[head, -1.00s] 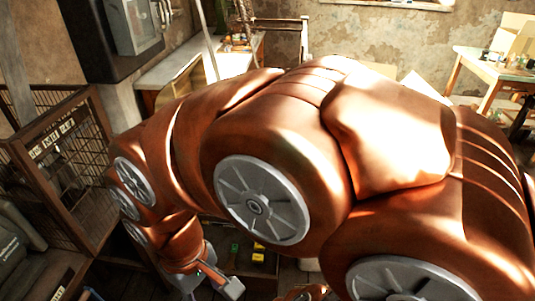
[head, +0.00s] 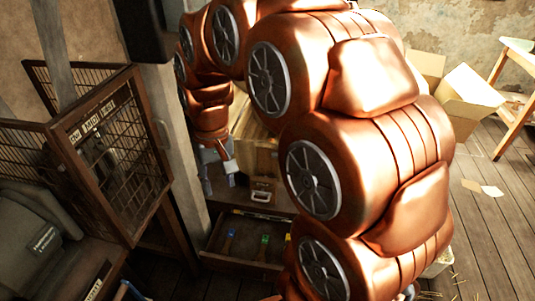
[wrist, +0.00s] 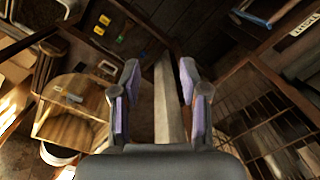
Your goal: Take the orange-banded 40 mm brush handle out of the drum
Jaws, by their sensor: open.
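My gripper (head: 219,184) hangs below my arm in the head view, in front of a wooden, box-like body (head: 258,158). In the wrist view my gripper (wrist: 159,68) has its purple-padded fingers wide apart, with nothing held between them. A grey post (wrist: 168,105) shows behind the gap between the fingers. I cannot make out the orange-banded brush handle in either view. I cannot tell which thing is the drum; a round-edged wooden body (wrist: 75,112) stands left of the fingers in the wrist view.
An open drawer or tray (head: 222,262) holds several small items with blue, green and yellow ends. A wire-mesh cage door (head: 120,150) stands open at the left, beside a grey post (head: 172,130). Open cardboard boxes (head: 468,98) lie at the right, with bare floor nearby.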

